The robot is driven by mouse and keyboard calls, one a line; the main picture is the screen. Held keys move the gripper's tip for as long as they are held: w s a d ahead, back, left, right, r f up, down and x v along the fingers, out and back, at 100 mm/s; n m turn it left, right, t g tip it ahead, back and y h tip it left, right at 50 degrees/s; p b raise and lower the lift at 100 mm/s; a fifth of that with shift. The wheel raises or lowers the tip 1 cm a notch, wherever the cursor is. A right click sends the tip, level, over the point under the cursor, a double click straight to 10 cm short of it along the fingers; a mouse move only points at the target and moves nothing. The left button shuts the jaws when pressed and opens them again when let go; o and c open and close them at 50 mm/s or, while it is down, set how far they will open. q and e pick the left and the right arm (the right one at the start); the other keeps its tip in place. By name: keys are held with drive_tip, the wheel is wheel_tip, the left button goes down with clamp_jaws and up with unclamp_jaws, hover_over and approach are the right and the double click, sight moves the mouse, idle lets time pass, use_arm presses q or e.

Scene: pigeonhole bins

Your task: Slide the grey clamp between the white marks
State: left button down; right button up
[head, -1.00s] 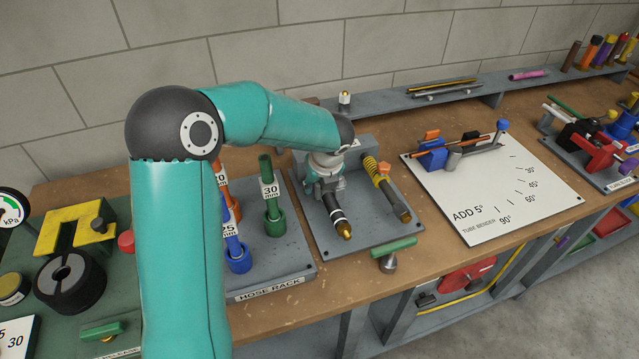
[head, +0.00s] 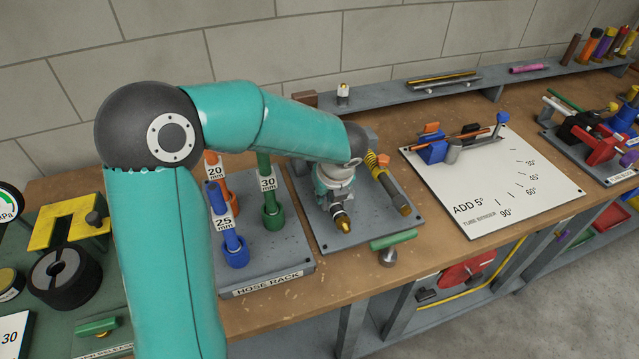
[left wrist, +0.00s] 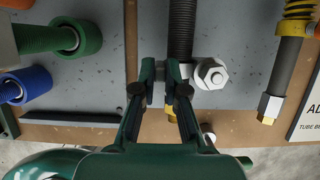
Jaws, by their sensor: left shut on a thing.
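A dark ribbed hose (left wrist: 181,30) with a brass end (head: 343,224) lies on the grey fixture plate (head: 305,205). In the left wrist view the grey clamp (left wrist: 191,70) is around this hose, with a large hex nut (left wrist: 211,74) on its right side. My left gripper (left wrist: 160,72) is shut on the clamp's left side, beside the hose. In the head view my left gripper (head: 336,192) is over the hose near its brass end and hides the clamp. The white marks are hidden now. My right gripper is not in view.
A second hose with a yellow spring (head: 383,180) lies close on the right. The hose rack (head: 268,275) with upright orange, blue and green pieces stands left. A white tube bender board (head: 500,185) is further right.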

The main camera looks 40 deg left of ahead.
use_arm(q)
drive_tip(key=shift+s+d, duration=0.5)
drive_tip(key=shift+d, duration=0.4)
drive_tip(key=c, duration=1.2)
unclamp_jaws()
drive_tip(key=v, duration=1.2)
